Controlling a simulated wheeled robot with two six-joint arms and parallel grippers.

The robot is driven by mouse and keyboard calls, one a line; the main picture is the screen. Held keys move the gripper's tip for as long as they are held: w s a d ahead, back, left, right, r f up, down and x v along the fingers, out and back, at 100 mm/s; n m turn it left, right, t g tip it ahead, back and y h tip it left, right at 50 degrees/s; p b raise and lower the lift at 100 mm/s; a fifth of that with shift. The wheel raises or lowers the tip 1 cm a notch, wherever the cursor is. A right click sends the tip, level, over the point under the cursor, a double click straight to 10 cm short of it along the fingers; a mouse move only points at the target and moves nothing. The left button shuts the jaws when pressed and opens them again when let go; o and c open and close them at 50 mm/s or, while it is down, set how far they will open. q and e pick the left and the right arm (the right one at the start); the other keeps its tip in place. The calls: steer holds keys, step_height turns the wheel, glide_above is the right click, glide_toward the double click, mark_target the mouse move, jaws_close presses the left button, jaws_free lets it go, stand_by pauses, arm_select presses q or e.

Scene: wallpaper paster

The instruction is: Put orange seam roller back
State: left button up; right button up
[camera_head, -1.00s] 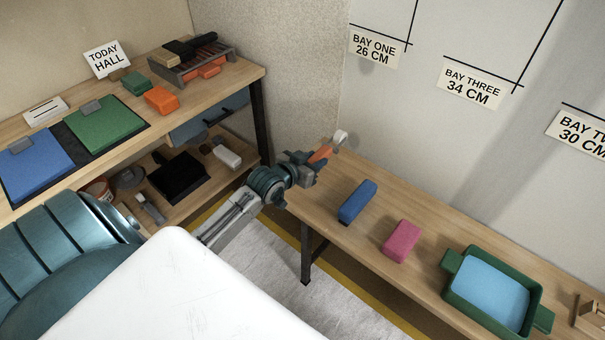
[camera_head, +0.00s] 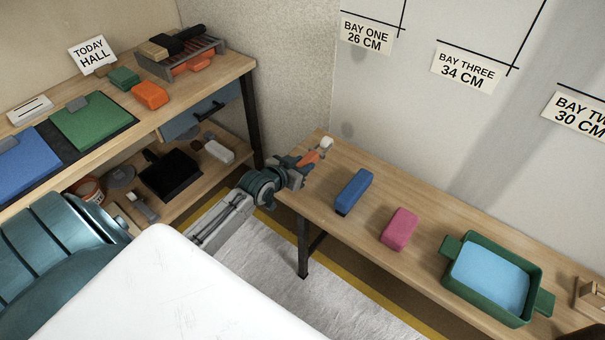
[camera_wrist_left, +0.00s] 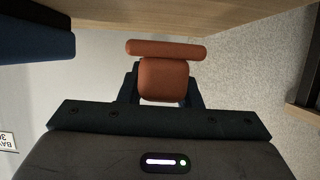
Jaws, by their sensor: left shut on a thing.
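The orange seam roller (camera_head: 308,159) is in my left gripper (camera_head: 301,166), with its pale roller head (camera_head: 326,143) pointing up and right. In the head view they appear over the near left end of the wall bench (camera_head: 322,185); the height above it is hard to judge. In the left wrist view the orange handle (camera_wrist_left: 163,78) sits between the fingers of my left gripper (camera_wrist_left: 163,92), which is shut on it. A tool rack (camera_head: 183,58) with dark tools and an orange piece stands at the back of the left shelf. My right gripper is out of view.
A blue block (camera_head: 354,191), a pink block (camera_head: 400,229) and a green tray (camera_head: 451,272) with blue inside stand on the bench. An orange block (camera_head: 150,95) and a green block (camera_head: 125,78) lie before the rack. A gap separates bench and shelf.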

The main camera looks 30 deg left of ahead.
arm_select(q)
step_height(320, 180, down, 4)
steer(key=shift+r, duration=0.15)
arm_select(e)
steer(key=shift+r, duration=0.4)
arm_select(q)
steer(key=shift+f, duration=0.25)
steer(key=o, duration=1.1)
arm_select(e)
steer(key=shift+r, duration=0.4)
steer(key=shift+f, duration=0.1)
